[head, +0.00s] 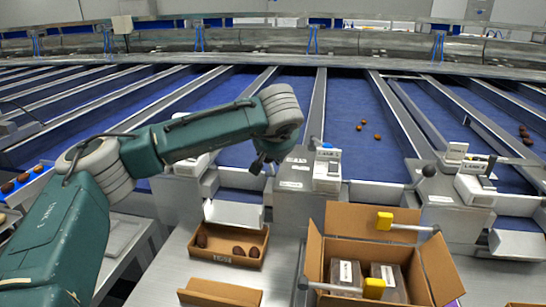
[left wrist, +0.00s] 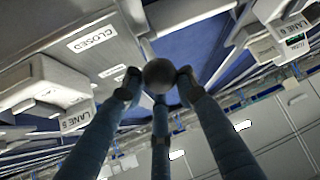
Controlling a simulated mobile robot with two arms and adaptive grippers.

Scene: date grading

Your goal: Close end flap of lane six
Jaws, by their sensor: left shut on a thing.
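My left gripper (head: 262,162) reaches down over the lane ends in the head view. In the left wrist view its three fingers (left wrist: 160,82) are closed around a dark grey ball knob (left wrist: 158,75). A plate labelled CLOSED (left wrist: 92,40) shows beside the knob. In the head view the gripper hides the knob, and I cannot tell the flap's position. My right gripper is in neither view.
A white chute (head: 233,213) leads to a small carton (head: 229,245) with several dates. A larger open carton (head: 345,222) holds clear packs, with yellow-ended bars across it. Several orange fruits lie on the middle blue belt (head: 340,100). A similar ball-ended lever (head: 429,171) stands to the right.

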